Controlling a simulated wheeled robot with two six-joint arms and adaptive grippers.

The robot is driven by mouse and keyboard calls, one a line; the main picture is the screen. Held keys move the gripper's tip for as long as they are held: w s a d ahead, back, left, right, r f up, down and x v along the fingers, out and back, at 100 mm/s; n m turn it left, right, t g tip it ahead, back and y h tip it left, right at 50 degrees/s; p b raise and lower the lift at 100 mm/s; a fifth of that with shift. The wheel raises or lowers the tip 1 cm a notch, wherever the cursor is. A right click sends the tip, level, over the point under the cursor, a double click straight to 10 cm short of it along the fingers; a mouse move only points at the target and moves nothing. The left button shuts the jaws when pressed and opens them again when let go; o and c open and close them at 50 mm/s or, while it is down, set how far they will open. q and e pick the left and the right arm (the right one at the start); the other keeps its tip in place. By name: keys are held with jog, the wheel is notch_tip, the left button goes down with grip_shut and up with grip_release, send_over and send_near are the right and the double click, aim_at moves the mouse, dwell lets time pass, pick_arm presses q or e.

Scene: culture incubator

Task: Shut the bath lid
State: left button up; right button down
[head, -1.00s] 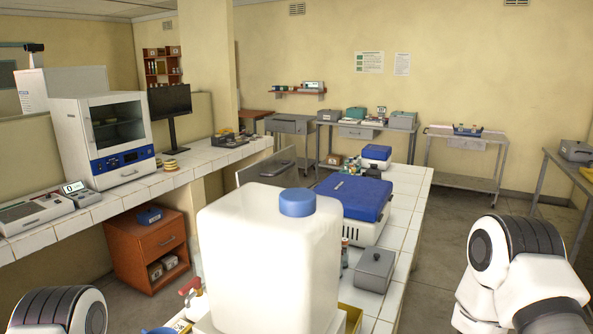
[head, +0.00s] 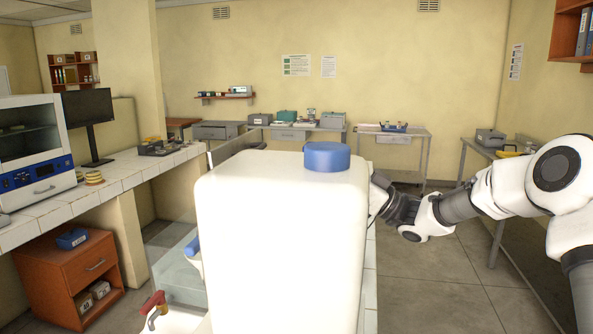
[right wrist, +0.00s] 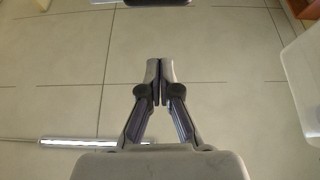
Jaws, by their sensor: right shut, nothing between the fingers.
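I cannot make out the bath or its lid for certain. A grey upright panel (head: 236,146) shows behind a large white container in the head view; I cannot tell whether it is the lid. A pale glassy box-like shape (head: 178,272) shows left of the container, partly hidden by it. My right arm reaches in from the right, and its gripper end is hidden behind the container in the head view. In the right wrist view my right gripper (right wrist: 160,66) is shut and empty above the tiled floor. My left gripper is not in view.
The white container (head: 275,250) with a blue cap (head: 326,156) stands close in front and blocks the middle. A red-handled item (head: 153,304) is at its lower left. An orange drawer cabinet (head: 70,275) stands left. Floor (head: 435,290) is open at right.

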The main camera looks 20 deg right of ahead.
jog(key=w+a+r+p, duration=0.2)
jog(key=w+a+p, duration=0.2)
jog(key=a, duration=0.5)
jog(key=w, duration=0.2)
jog(key=shift+w+a+r, duration=0.25)
jog(key=shift+w, duration=0.05)
jog(key=shift+d+r, duration=0.1)
